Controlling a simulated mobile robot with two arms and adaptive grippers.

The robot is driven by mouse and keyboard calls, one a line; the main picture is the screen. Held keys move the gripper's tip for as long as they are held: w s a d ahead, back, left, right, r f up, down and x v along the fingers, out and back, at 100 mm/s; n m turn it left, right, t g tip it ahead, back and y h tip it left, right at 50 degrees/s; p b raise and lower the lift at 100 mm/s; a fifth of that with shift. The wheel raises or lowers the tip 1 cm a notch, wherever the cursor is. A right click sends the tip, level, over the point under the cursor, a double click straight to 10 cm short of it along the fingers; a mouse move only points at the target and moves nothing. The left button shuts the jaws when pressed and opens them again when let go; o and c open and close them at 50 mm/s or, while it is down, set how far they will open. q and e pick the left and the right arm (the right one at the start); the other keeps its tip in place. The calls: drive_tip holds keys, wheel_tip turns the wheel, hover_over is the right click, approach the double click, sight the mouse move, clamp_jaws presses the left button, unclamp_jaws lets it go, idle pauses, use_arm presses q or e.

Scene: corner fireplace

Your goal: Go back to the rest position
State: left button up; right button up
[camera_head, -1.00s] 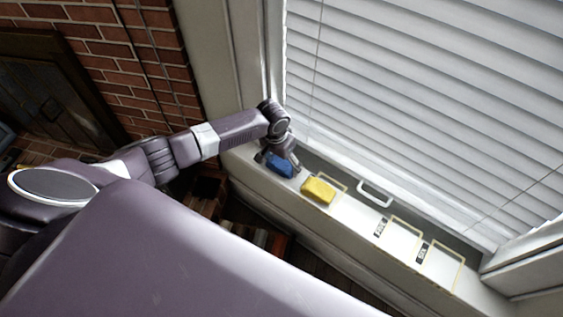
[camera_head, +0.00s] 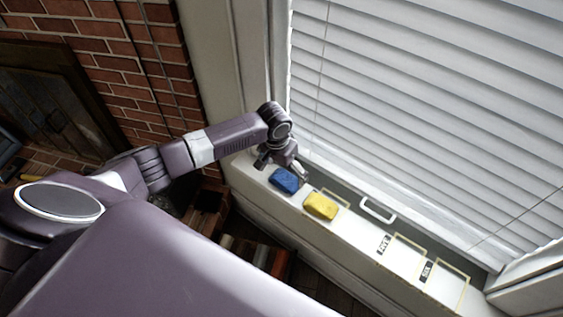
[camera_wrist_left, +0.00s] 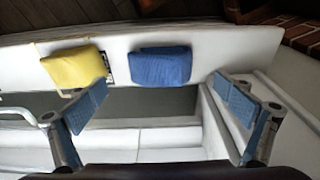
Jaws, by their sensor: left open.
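My left gripper (camera_head: 285,168) is above the window sill, just behind the blue block, open and empty. In the left wrist view its two fingers (camera_wrist_left: 160,110) are spread wide apart with nothing between them. The blue block (camera_head: 285,181) lies on the sill, and it also shows in the left wrist view (camera_wrist_left: 160,67). The yellow block (camera_head: 320,206) lies beside it on the sill, and in the left wrist view (camera_wrist_left: 75,67) it is left of the blue one. My right gripper is not in view.
The white sill (camera_head: 355,232) runs along the window blinds (camera_head: 430,110). Yellow outlined areas with dark labels (camera_head: 426,271) and a white handle (camera_head: 378,209) are to the right. A brick wall (camera_head: 110,70) stands at the left. Boxes or books (camera_head: 260,252) are below the sill.

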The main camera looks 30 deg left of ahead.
use_arm(q)
wheel_tip(320, 180, up, 7)
drive_tip(key=s, duration=0.1)
drive_tip(key=s+d+f+m+t+h, duration=0.1)
drive_tip(key=s+d+f+m+h, duration=0.2)
drive_tip(key=s+d, duration=1.05)
drive_tip(key=s+a+r+n+y, duration=0.1)
drive_tip(key=s+a+y, duration=0.15)
drive_tip(key=s, duration=0.35)
drive_tip(key=s+a+r+n+y, duration=0.1)
drive_tip(key=s+a+r+n, duration=0.1)
drive_tip(key=s+a, duration=0.35)
wheel_tip(320, 180, down, 28)
drive_tip(key=s+d+r, duration=0.1)
drive_tip(key=s, duration=0.2)
drive_tip(key=s+a+f+g, duration=0.1)
drive_tip(key=s+a+f, duration=0.1)
drive_tip(key=s+f, duration=1.4)
drive_tip(key=shift+s+a+f+m+g, duration=0.2)
drive_tip(key=shift+s+a+m+g, duration=0.2)
